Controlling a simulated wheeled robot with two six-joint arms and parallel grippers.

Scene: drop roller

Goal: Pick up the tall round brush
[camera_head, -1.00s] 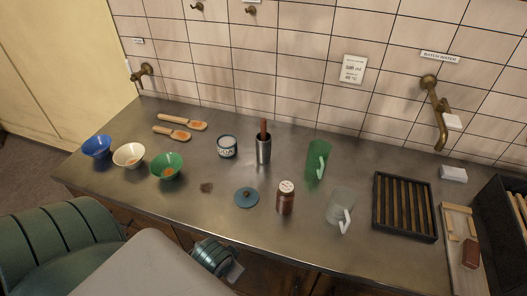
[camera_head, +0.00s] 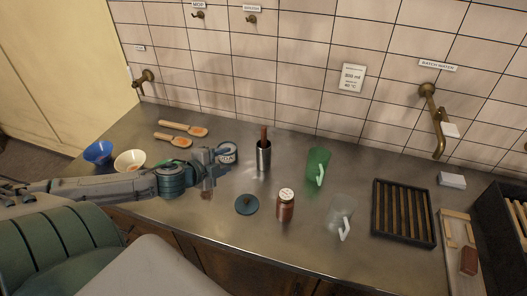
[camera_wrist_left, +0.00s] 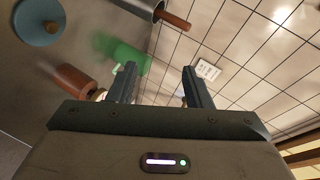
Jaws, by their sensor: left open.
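The tall round brush shows as a brown handle (camera_head: 264,134) standing up out of a steel cylinder (camera_head: 264,156) at the middle of the counter. Its lower part is hidden inside the cylinder. In the left wrist view the handle (camera_wrist_left: 176,20) and the cylinder's rim are at the top, beyond my fingers. My left gripper (camera_head: 220,166) is open and empty, left of the cylinder and apart from it. Its two fingers (camera_wrist_left: 160,78) show apart in the wrist view. My right gripper is not in view.
A labelled tin (camera_head: 228,153) is close to my left gripper. A blue lid (camera_head: 247,205), brown jar (camera_head: 285,206), green mug (camera_head: 317,165) and clear mug (camera_head: 340,220) stand around the cylinder. A dark slatted tray (camera_head: 403,211) lies at right. Bowls and wooden scoops are at left.

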